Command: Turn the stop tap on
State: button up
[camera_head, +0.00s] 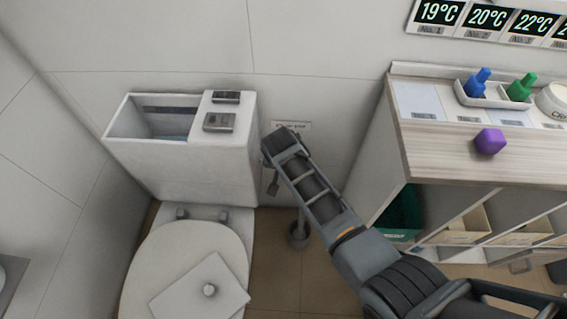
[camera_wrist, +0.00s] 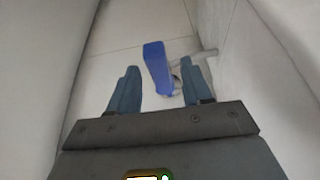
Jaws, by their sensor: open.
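The stop tap's blue lever (camera_wrist: 157,66) shows in the wrist view, standing between my two fingers, with its lower end at a grey pipe fitting (camera_wrist: 193,58). My gripper (camera_wrist: 160,68) is open, with one finger on each side of the lever. I see a gap on the left side; on the right I cannot tell whether the finger touches the fitting. In the head view my gripper (camera_head: 273,184) is down beside the cistern's right side, below a small wall label (camera_head: 291,126). The tap itself is hidden behind my arm there.
A toilet (camera_head: 180,262) with an open-topped cistern (camera_head: 185,178) is at left. A wooden cart (camera_head: 470,148) with a purple block (camera_head: 489,141), blue and green bottles stands at right. My arm occupies the narrow gap between them. The wall is close behind.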

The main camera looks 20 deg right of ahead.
jog(key=v, duration=0.7)
jog(key=shift+s+r+p, duration=0.2)
jog(key=shift+r+p, duration=0.05)
jog(key=shift+p, duration=0.2)
jog(key=s+d+f+n+t+y, duration=0.1)
jog(key=s+d+f+n+t, duration=0.25)
jog(key=s, duration=0.95)
jog(key=s+d+r+t, duration=0.1)
jog(key=s+d, duration=0.1)
jog(key=s, duration=0.4)
jog(key=s+d+r+t, duration=0.1)
jog(key=s+d+r, duration=0.1)
jog(key=s, duration=0.3)
jog(key=s+r+t, duration=0.2)
jog(key=s+r, duration=0.7)
jog(key=r, duration=0.3)
jog(key=s+r+n+t, duration=0.1)
jog(key=s+r+t, duration=0.2)
jog(key=s+r, duration=0.6)
notch_tip(320, 180, up, 4)
jog(key=shift+f+y, duration=0.1)
jog(key=shift+y, duration=0.3)
